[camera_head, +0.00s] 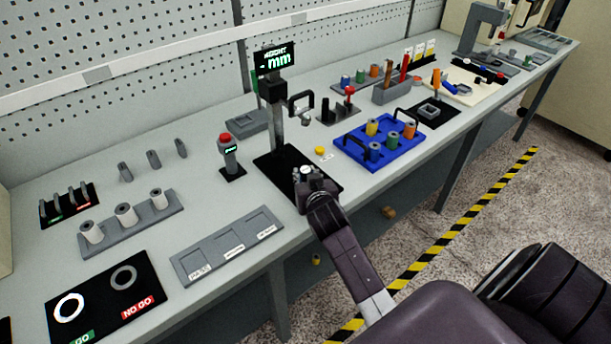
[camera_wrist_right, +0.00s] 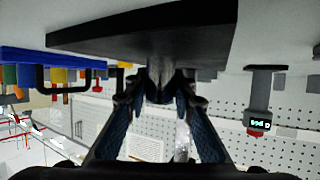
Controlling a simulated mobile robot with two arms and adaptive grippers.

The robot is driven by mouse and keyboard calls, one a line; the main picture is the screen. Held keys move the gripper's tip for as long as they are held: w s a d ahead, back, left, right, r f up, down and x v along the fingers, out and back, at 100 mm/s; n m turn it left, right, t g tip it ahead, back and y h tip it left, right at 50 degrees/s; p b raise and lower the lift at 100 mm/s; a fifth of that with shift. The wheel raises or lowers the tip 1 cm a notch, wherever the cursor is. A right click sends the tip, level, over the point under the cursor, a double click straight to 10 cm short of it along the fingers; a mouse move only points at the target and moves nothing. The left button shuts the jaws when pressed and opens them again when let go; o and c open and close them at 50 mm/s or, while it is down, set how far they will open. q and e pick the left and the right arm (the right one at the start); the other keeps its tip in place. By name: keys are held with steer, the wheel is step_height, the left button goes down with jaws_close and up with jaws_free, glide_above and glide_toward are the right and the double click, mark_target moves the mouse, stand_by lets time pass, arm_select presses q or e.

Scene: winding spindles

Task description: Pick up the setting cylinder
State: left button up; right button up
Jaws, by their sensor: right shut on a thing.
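My right gripper (camera_head: 310,180) is over the front part of the black base plate (camera_head: 264,160) of the height gauge. In the right wrist view the gripper (camera_wrist_right: 166,92) has its fingertips closed in on a small dark grey piece, which I take to be the setting cylinder (camera_wrist_right: 168,78). In that view the piece is right against the black plate (camera_wrist_right: 140,27); I cannot tell whether it still touches it. In the head view a small pale round top (camera_head: 306,170) shows between the fingers; the rest is hidden. My left gripper is not in view.
The gauge post (camera_head: 277,130) with its display (camera_head: 275,59) stands behind the gripper. A blue tray (camera_head: 380,160) with coloured spools is to the right. A grey three-slot tray (camera_head: 228,248) and a rack (camera_head: 130,228) of pale cylinders are to the left.

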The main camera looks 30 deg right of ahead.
jaws_close()
steer(key=shift+r, duration=0.1)
